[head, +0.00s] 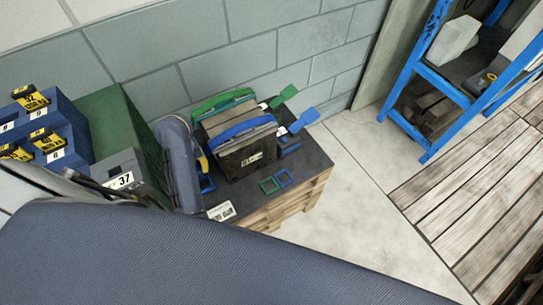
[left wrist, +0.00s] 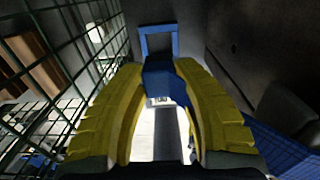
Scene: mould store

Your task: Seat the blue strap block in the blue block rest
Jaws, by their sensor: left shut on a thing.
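My left gripper (head: 205,166) is beside the left face of a dark mould (head: 247,158), low over the dark bench top. In the left wrist view its yellow fingers (left wrist: 160,95) are closed on a blue piece (left wrist: 158,78), which I take for the blue strap block. A blue square frame (left wrist: 158,42) shows just beyond it; I cannot tell whether they are joined. In the head view some blue (head: 207,184) shows near the fingertips. A blue square outline (head: 285,177), perhaps the blue block rest, lies on the bench beside a green one (head: 269,185). The right gripper is out of view.
A green case (head: 115,135) and blue bins (head: 50,130) stand left. Wire mesh (left wrist: 75,55) is close in the left wrist view.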

